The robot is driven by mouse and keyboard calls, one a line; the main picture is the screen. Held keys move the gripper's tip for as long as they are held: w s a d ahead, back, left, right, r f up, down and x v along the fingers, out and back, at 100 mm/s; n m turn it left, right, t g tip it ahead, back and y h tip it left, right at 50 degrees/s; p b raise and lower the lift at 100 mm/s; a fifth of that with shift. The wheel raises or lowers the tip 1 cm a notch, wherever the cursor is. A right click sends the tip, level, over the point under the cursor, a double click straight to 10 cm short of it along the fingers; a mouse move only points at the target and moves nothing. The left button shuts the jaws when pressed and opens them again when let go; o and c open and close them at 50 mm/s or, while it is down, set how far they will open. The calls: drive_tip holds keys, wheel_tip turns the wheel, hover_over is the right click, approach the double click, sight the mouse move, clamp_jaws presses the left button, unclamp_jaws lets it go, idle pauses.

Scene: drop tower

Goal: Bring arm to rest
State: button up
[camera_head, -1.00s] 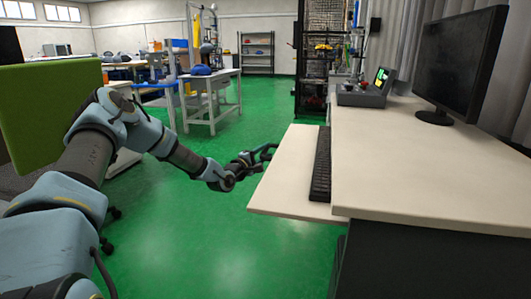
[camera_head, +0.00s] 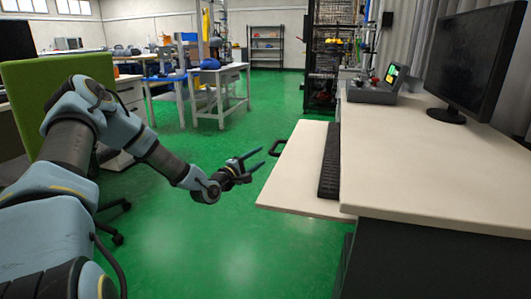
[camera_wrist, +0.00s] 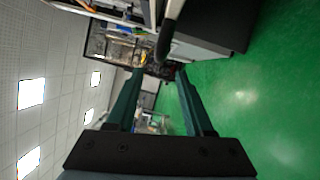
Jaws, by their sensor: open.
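My gripper (camera_head: 258,160) is open and empty in the head view, over the green floor just left of the pull-out shelf. A dark bar, probably that handle, shows beyond the fingers in the wrist view (camera_wrist: 170,30).
The pull-out shelf (camera_head: 300,180) with a black keyboard (camera_head: 330,165) sticks out from the desk (camera_head: 430,150). A monitor (camera_head: 475,60) and a control box (camera_head: 375,88) stand on the desk. A green chair (camera_head: 45,90) is at left. The green floor (camera_head: 195,245) ahead is clear.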

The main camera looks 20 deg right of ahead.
drive_tip(key=shift+s+a, duration=0.3)
drive_tip(key=shift+a, duration=0.25)
drive_tip(key=shift+f, duration=0.1)
drive_tip(key=s+a+f+m+g+y, duration=0.15)
drive_tip(key=a+m+y, duration=0.35)
drive_tip(key=a, duration=0.5)
drive_tip(key=s+a+f+m+g+y, duration=0.1)
drive_tip(key=s+a+m+g+y, duration=0.15)
drive_tip(key=a+y, duration=0.5)
drive_tip(key=s+a+r+m+g+y, duration=0.15)
drive_tip(key=s+a+r, duration=0.25)
drive_tip(key=s+a, duration=0.55)
drive_tip(key=s+a+r+g+y, duration=0.2)
drive_tip(key=s+a+r, duration=0.3)
drive_tip(key=s+a, duration=0.45)
wheel_tip(320, 180, up, 24)
drive_tip(key=p, duration=2.5)
drive_tip(key=shift+s+d, duration=0.2)
drive_tip(key=shift+d, duration=0.05)
